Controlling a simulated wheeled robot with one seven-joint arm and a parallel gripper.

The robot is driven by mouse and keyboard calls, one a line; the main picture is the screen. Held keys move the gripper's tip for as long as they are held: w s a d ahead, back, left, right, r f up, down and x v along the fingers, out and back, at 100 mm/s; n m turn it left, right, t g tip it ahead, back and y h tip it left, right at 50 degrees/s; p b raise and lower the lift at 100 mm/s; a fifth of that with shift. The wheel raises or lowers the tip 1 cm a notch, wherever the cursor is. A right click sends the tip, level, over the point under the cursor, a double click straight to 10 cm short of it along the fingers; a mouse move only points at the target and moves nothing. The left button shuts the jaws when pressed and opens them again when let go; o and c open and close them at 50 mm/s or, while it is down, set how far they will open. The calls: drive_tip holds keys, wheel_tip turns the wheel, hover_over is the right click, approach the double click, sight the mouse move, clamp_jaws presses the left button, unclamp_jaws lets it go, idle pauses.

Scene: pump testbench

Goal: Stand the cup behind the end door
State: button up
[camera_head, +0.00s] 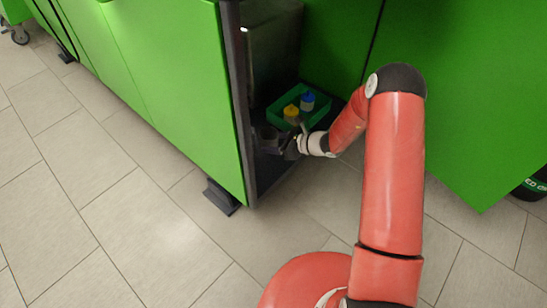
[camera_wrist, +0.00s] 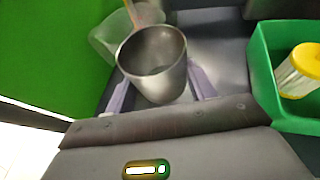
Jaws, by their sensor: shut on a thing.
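The grey metal cup (camera_wrist: 152,75) is between my gripper's fingers in the wrist view, upright, with its open rim toward the camera. My gripper (camera_wrist: 160,88) is shut on it. In the head view my gripper (camera_head: 284,147) reaches into the dark open end of the green cabinet, and the cup (camera_head: 268,135) shows dimly beside it. I cannot tell whether the cup's base touches the cabinet floor. A large green panel (camera_head: 465,90) at the right looks like the end door, swung open.
A green bin (camera_head: 271,117) inside the cabinet holds a yellow-lidded jar (camera_head: 291,113) and a blue-lidded jar (camera_head: 307,101). In the wrist view a clear beaker (camera_wrist: 107,38) stands just behind the cup, near the green wall (camera_wrist: 45,60). The tiled floor (camera_head: 130,225) outside is clear.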

sight(274, 161)
drive_tip(key=shift+f+b, duration=0.5)
drive_tip(key=shift+f, duration=2.95)
drive_tip(key=shift+f, duration=0.2)
drive_tip(key=o, duration=1.1)
drive_tip(key=shift+c, duration=0.2)
